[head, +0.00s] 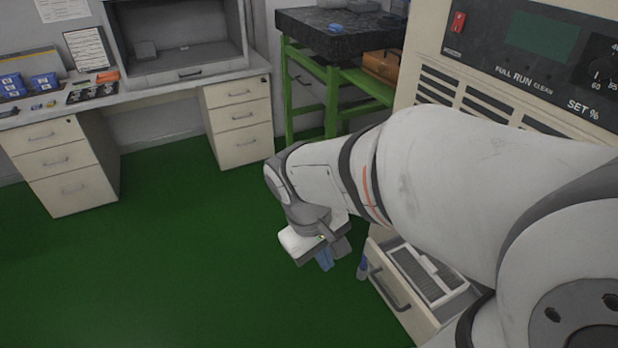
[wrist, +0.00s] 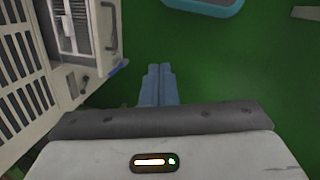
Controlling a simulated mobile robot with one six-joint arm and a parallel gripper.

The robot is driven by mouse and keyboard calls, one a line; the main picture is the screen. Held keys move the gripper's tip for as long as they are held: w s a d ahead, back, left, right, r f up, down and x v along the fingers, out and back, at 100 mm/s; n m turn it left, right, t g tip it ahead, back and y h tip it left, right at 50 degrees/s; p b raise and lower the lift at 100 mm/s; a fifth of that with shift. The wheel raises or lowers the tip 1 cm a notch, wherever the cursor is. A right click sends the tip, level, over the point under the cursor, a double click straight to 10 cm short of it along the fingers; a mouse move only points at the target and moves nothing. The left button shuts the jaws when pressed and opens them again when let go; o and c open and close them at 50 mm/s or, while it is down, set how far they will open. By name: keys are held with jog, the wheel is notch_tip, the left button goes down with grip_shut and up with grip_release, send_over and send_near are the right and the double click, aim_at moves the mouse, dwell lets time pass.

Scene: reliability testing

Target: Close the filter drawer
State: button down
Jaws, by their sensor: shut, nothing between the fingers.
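The filter drawer (head: 403,312) sticks out open from the lower front of the beige machine, in the head view's lower right. It has a dark bar handle (head: 388,290) on its front and a white slatted filter (head: 428,272) inside. In the wrist view the open drawer (wrist: 98,22) is at the upper left, with its handle (wrist: 112,28) on its right side. My gripper (head: 326,262) is shut and empty, left of the drawer and apart from it. Its blue fingers (wrist: 158,84) are together over the green floor. My arm hides part of the machine and drawer.
The beige machine (head: 480,105) with vents and a control panel stands at the right. A green-framed table (head: 330,75) with a dark stone top is behind. White desks with drawer units (head: 240,118) line the back. The green floor (head: 170,260) left of my gripper is clear. A teal-rimmed object (wrist: 205,8) shows at the wrist view's top.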

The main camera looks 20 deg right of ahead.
jog(key=d+f+n+g+h+b, duration=0.25)
jog(key=f+h+b, duration=0.2)
jog(key=f, duration=0.45)
jog(key=n+t+h+b, duration=0.5)
jog(key=n+h+b, duration=0.65)
jog(key=n, duration=0.25)
send_near(373, 247)
jog(key=d+b, duration=0.1)
jog(key=d, duration=0.1)
jog(key=d+b, duration=0.1)
jog(key=d, duration=0.1)
jog(key=d+b, duration=0.2)
jog(key=shift+w+d+r, duration=0.2)
jog(key=shift+w+d, duration=0.1)
jog(key=shift+d, duration=0.05)
